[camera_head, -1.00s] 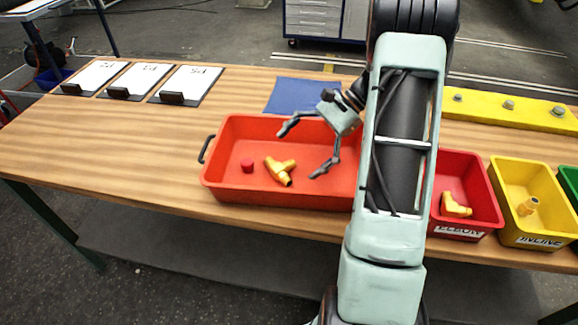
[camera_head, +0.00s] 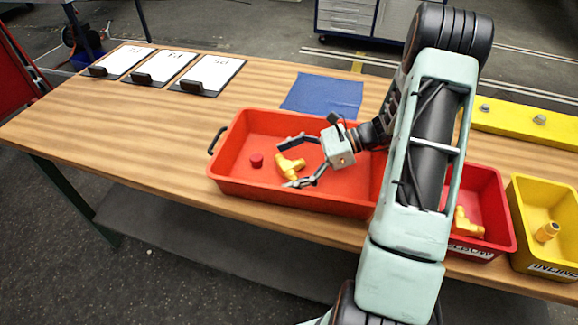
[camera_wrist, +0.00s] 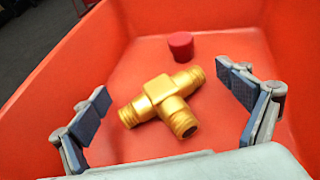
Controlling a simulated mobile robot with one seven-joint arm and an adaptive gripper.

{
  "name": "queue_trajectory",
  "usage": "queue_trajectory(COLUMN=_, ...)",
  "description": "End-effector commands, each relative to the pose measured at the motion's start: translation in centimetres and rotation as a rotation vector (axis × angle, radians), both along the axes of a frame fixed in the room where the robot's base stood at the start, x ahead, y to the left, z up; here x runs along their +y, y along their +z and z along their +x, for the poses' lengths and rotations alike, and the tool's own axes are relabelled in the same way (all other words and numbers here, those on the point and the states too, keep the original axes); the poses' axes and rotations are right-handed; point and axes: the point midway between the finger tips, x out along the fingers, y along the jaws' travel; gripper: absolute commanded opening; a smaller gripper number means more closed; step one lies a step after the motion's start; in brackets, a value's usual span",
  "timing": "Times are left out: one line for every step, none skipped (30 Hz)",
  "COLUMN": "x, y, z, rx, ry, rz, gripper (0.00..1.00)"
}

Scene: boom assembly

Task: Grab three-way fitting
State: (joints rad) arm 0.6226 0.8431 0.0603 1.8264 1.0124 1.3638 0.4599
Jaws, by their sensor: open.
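The yellow three-way fitting (camera_head: 290,166) lies in the large orange-red tray (camera_head: 231,187). In the wrist view the brass-coloured fitting (camera_wrist: 163,102) lies on the tray floor, with one branch pointing toward the camera. My gripper (camera_head: 290,163) is open and reaches into the tray from the right, its fingers to either side of the fitting in the head view. In the wrist view its two fingers (camera_wrist: 171,102) are spread wide left and right of the fitting, and nothing is between the pads in contact. I cannot tell the exact height of the fingertips above the tray floor.
A small red cap (camera_head: 256,160) lies left of the fitting, and it shows beyond it in the wrist view (camera_wrist: 181,46). A red bin (camera_head: 490,190) and a yellow bin (camera_head: 545,195) stand right. A blue cloth (camera_head: 322,95) and clipboards (camera_head: 208,75) lie behind.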

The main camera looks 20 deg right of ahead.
Motion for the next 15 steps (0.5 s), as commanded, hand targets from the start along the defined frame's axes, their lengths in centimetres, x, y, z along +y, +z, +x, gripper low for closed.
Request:
queue_trajectory(x=0.68, y=-0.23, z=0.11, rx=0.001, ry=0.001, rz=0.001, gripper=0.94)
queue_trajectory(x=0.93, y=-0.37, z=0.16, rx=0.001, ry=0.0, rz=0.001, gripper=0.94)
queue_trajectory(x=1.18, y=-0.49, z=0.2, rx=0.001, ry=0.0, rz=0.0, gripper=0.94)
queue_trajectory(x=1.31, y=-0.56, z=0.22, rx=0.001, ry=0.0, rz=0.0, gripper=0.94)
queue_trajectory(x=1.39, y=-0.61, z=0.24, rx=0.001, ry=-0.001, rz=0.0, gripper=0.94)
queue_trajectory(x=1.44, y=-0.64, z=0.26, rx=0.0, ry=-0.001, rz=0.0, gripper=0.94)
queue_trajectory(x=1.46, y=-0.66, z=0.27, rx=0.0, ry=-0.001, rz=0.0, gripper=0.94)
queue_trajectory(x=1.46, y=-0.66, z=0.28, rx=0.0, ry=-0.001, rz=0.0, gripper=0.94)
queue_trajectory(x=1.45, y=-0.65, z=0.28, rx=0.0, ry=-0.001, rz=0.0, gripper=0.94)
queue_trajectory(x=1.44, y=-0.65, z=0.28, rx=0.0, ry=-0.001, rz=0.0, gripper=0.94)
queue_trajectory(x=1.44, y=-0.65, z=0.28, rx=0.0, ry=-0.001, rz=0.0, gripper=0.94)
queue_trajectory(x=1.43, y=-0.64, z=0.28, rx=-0.001, ry=-0.001, rz=-0.001, gripper=0.91)
queue_trajectory(x=1.43, y=-0.64, z=0.28, rx=-0.001, ry=-0.001, rz=-0.001, gripper=0.88)
queue_trajectory(x=1.43, y=-0.64, z=0.29, rx=-0.001, ry=-0.001, rz=-0.001, gripper=0.85)
queue_trajectory(x=1.43, y=-0.64, z=0.29, rx=-0.001, ry=-0.001, rz=-0.001, gripper=0.8)
